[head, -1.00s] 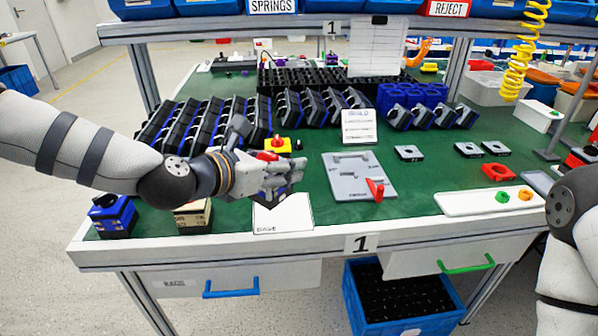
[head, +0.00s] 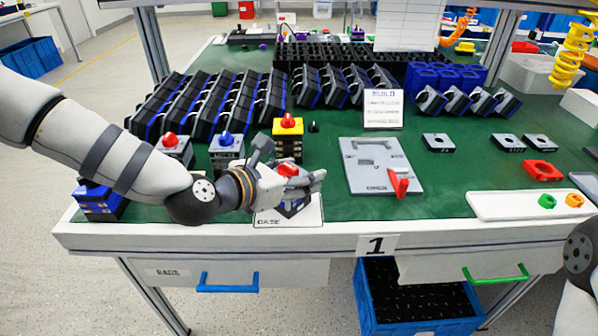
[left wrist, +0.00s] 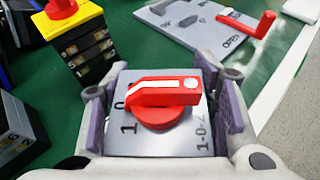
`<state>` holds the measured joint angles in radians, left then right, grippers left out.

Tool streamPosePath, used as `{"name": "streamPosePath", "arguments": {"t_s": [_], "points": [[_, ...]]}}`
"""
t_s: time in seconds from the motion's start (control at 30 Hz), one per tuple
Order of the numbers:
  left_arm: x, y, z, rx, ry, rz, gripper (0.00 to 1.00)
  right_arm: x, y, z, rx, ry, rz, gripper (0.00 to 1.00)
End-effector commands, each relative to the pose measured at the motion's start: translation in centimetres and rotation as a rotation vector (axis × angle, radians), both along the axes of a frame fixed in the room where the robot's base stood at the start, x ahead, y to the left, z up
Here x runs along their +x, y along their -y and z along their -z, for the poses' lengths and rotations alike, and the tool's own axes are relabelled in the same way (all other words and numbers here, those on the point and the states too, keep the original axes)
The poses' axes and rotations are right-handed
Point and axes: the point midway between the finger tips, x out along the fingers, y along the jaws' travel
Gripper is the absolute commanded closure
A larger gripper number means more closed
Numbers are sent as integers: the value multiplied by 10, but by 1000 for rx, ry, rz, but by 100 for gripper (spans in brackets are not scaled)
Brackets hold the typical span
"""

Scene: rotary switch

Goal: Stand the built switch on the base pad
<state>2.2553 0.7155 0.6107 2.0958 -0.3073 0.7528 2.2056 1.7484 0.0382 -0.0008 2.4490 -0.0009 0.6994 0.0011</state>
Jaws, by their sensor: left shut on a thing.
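My left gripper (head: 302,184) is shut on the built switch, a block with a grey face plate and red rotary handle (head: 288,170). In the left wrist view the switch's grey face (left wrist: 185,137) points at the camera, between the purple pads of my gripper (left wrist: 165,110). The white base pad (head: 310,215), marked BASE, lies at the table's front edge. The switch appears upright over the pad, its dark lower part just visible below the fingers. Whether it touches the pad I cannot tell. My right gripper is out of view.
Behind my left gripper stand a yellow-topped switch with red knob (head: 288,140), a blue-handled switch (head: 226,150) and a red-handled one (head: 173,150). A grey plate with red lever (head: 375,165) lies to the right. Green table is clear between the pad and that plate.

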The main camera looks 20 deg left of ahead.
Motion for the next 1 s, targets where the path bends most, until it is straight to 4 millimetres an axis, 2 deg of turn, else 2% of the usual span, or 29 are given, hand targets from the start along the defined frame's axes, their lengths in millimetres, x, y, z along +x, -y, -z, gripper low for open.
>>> {"name": "streamPosePath", "arguments": {"t_s": [0.07,0.1,0.17,0.2,0.57,0.67,1.0], "points": [[0,0,3,-1,0,0,82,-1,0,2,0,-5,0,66],[0,0,3,0,0,0,43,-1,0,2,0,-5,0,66],[0,0,2,0,0,0,30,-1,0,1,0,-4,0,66],[0,0,2,0,0,0,27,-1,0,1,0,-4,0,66],[-1,-1,-4,0,3,0,27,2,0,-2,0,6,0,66],[-13,-8,-11,-3,6,-3,27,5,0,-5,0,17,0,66],[-78,-40,-44,-4,13,-4,27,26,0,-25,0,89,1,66]]}}
